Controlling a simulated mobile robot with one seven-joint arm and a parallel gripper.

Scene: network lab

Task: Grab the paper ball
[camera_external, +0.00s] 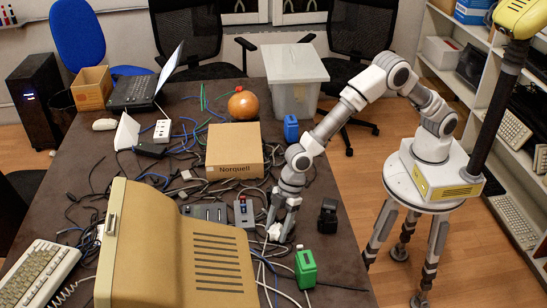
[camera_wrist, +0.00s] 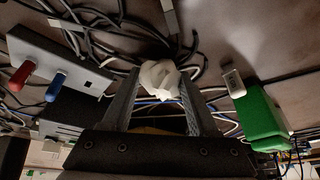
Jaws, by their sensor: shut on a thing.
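The paper ball (camera_wrist: 160,79) is white and crumpled. In the wrist view it sits between the tips of my gripper (camera_wrist: 158,88), with a finger on each side. My gripper is shut on it. In the external view my gripper (camera_external: 281,222) points down at the right part of the dark table, and the paper ball (camera_external: 275,232) shows as a small white patch at its fingertips. I cannot tell whether the ball touches the table or is a little above it.
A grey box with red and blue knobs (camera_external: 243,212) is just left, and a black object (camera_external: 328,216) is right. Cables lie around. A Norquell carton (camera_external: 235,151) and a beige monitor (camera_external: 175,250) stand on the table.

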